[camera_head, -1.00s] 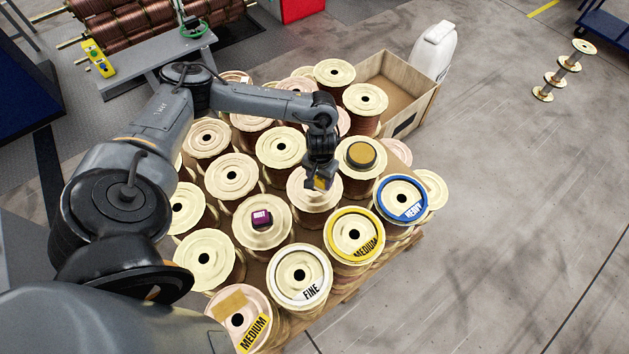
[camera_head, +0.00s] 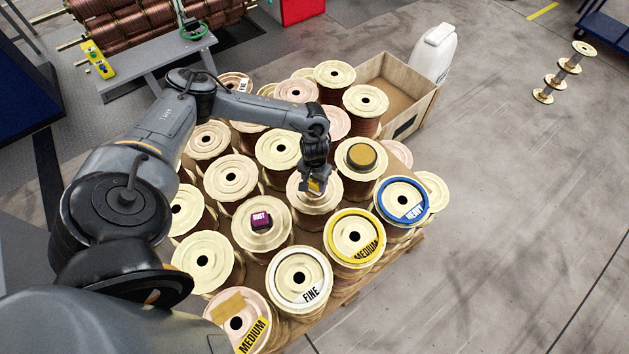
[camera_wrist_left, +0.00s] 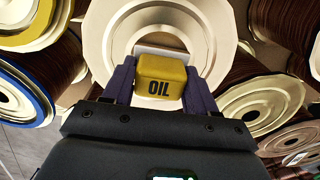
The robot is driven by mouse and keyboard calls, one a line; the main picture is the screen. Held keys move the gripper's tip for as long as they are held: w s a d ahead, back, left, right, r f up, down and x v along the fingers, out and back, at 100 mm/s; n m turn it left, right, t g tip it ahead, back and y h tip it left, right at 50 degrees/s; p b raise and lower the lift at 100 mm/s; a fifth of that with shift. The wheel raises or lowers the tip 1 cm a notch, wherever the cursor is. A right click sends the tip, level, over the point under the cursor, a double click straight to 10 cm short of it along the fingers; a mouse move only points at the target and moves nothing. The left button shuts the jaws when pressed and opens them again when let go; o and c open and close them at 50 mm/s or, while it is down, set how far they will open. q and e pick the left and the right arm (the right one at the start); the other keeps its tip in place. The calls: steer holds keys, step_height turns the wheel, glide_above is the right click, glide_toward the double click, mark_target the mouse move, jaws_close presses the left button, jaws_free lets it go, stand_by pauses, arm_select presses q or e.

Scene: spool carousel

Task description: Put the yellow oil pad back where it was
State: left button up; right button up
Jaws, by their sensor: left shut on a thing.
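The yellow oil pad (camera_wrist_left: 160,76), a small block lettered OIL, sits between the two fingers of my left gripper (camera_wrist_left: 160,88). In the head view the left gripper (camera_head: 314,186) points down over a pale spool (camera_head: 303,203) in the middle of the group, with the pad mostly covered by the fingers. The jaws are shut on the pad. In the left wrist view the spool's flange (camera_wrist_left: 108,45) lies behind the pad, and a whitish patch shows just past it. I cannot tell whether the pad touches the spool. My right gripper is out of view.
Nearby spools carry a purple block (camera_head: 261,218), a yellow MEDIUM ring (camera_head: 331,232), a blue HEAVY ring (camera_head: 382,201), a white FINE ring (camera_head: 272,287) and a dark tin with a brown top (camera_head: 361,157). A wooden box (camera_head: 417,104) and white jug (camera_head: 434,50) stand behind.

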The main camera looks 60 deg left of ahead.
arm_select(q)
steer(key=shift+f, duration=0.15)
steer(key=o, duration=1.1)
